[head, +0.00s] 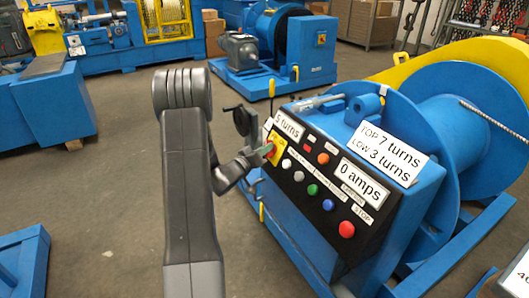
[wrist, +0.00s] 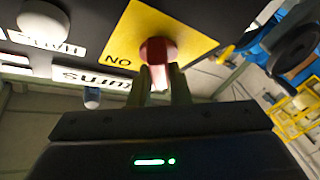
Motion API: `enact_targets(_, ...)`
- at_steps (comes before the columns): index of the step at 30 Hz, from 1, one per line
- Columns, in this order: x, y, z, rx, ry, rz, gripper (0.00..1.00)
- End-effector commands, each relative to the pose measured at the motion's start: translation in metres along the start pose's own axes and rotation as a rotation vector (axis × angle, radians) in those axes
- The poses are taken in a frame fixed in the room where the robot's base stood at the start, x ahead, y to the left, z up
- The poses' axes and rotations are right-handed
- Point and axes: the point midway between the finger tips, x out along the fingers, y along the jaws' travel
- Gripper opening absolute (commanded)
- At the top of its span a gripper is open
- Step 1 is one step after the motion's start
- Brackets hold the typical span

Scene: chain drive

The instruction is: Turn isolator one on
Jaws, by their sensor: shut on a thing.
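The isolator is a red rotary knob (wrist: 157,51) on a yellow plate (wrist: 165,25) with the word ON printed near one corner. In the head view the yellow plate (head: 276,151) is at the left end of the black control panel. My gripper (wrist: 163,85) is shut on the red knob, with one finger on each side of its handle. In the head view my gripper (head: 262,154) reaches the plate from the left and covers part of the knob. The knob's exact angle is hard to tell.
The black panel (head: 318,190) carries several coloured buttons, including a red stop button (head: 347,229), and signs reading "5 turns" (head: 288,124) and "0 amps" (head: 361,183). A blue winch drum (head: 470,130) stands behind. Grey floor (head: 110,190) is open at left.

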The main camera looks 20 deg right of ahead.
Motion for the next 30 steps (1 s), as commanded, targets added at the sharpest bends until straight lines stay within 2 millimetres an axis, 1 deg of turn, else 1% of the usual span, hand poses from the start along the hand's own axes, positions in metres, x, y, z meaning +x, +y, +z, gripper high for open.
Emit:
enact_targets(1,-0.0002,-0.0030,0.0032,0.029,0.001,0.020,0.00)
enact_targets(5,-0.0004,-0.0043,0.0038,0.115,0.001,0.080,0.00)
enact_targets(30,0.0007,-0.0048,0.0004,0.767,0.000,0.541,0.00)
